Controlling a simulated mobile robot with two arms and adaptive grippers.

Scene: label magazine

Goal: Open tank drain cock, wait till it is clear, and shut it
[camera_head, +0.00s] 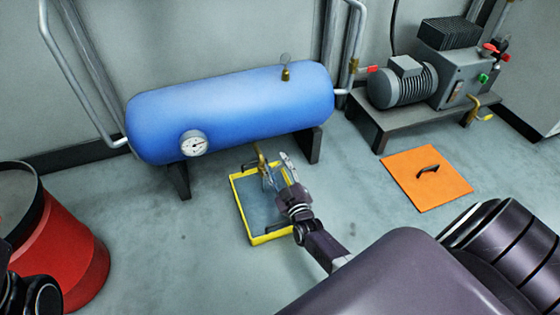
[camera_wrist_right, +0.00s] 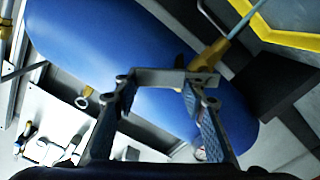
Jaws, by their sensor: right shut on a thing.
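The blue tank (camera_head: 240,105) lies on dark legs, with a round gauge on its near side. The brass drain cock (camera_head: 261,156) hangs under it, above a yellow-rimmed drip tray (camera_head: 239,206). My right gripper (camera_head: 280,168) is at the cock. In the wrist view my right gripper (camera_wrist_right: 160,95) is shut on the cock's grey lever (camera_wrist_right: 160,76), which spans between the fingers beside the brass body (camera_wrist_right: 208,55). A pale blue streak (camera_wrist_right: 243,23) runs from the cock towards the tray; it looks like water, but its clearness cannot be told. My left gripper is not in view.
A red bin (camera_head: 75,255) stands at the left. A grey compressor (camera_head: 405,85) sits on a low bench at the right. An orange plate with a black handle (camera_head: 410,185) lies on the floor. Pipes run along the wall.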

